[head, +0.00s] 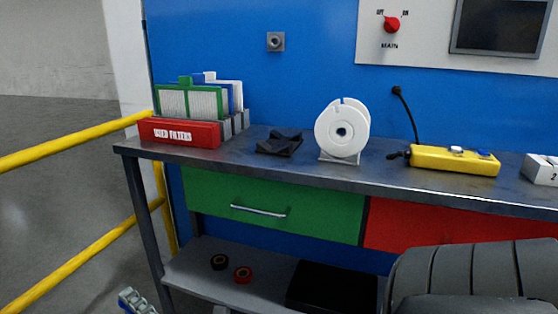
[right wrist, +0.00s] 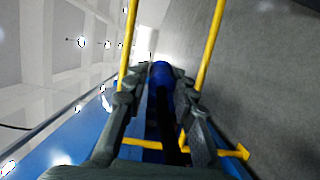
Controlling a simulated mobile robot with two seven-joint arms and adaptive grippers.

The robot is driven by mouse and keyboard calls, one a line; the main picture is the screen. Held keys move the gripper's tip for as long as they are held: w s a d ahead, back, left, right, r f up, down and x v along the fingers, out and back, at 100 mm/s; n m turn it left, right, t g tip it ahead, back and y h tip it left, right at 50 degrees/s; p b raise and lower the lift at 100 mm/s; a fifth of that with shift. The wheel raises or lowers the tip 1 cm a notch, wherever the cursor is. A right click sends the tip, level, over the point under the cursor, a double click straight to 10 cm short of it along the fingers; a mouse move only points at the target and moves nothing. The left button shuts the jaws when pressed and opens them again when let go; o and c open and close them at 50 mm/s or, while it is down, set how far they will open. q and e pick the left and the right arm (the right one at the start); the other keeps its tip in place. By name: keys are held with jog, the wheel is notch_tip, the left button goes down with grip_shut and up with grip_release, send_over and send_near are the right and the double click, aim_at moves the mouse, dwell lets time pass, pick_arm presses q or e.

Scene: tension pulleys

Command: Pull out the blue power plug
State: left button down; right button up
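The blue power plug (head: 484,155) sits on the right part of the top of the yellow power strip (head: 440,161), at the right of the workbench in the head view. A white plug (head: 456,149) sits to its left on the same strip. In the right wrist view my right gripper (right wrist: 155,85) has its two dark fingers spread apart and points away from the strip, toward yellow rails. A round blue shape (right wrist: 160,72) shows between the fingertips; I cannot tell what it is, and no grip on it is clear.
The workbench (head: 290,167) carries a red filter box (head: 180,133), a dark part (head: 279,143), a white reel (head: 342,130) and a white block (head: 540,170). A black cable (head: 405,110) hangs from the blue wall. A large dark ribbed shape (head: 470,275) blocks the lower right.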

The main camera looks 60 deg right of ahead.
jog(key=o, duration=0.4)
jog(key=s, duration=0.7)
jog(key=shift+s, duration=0.25)
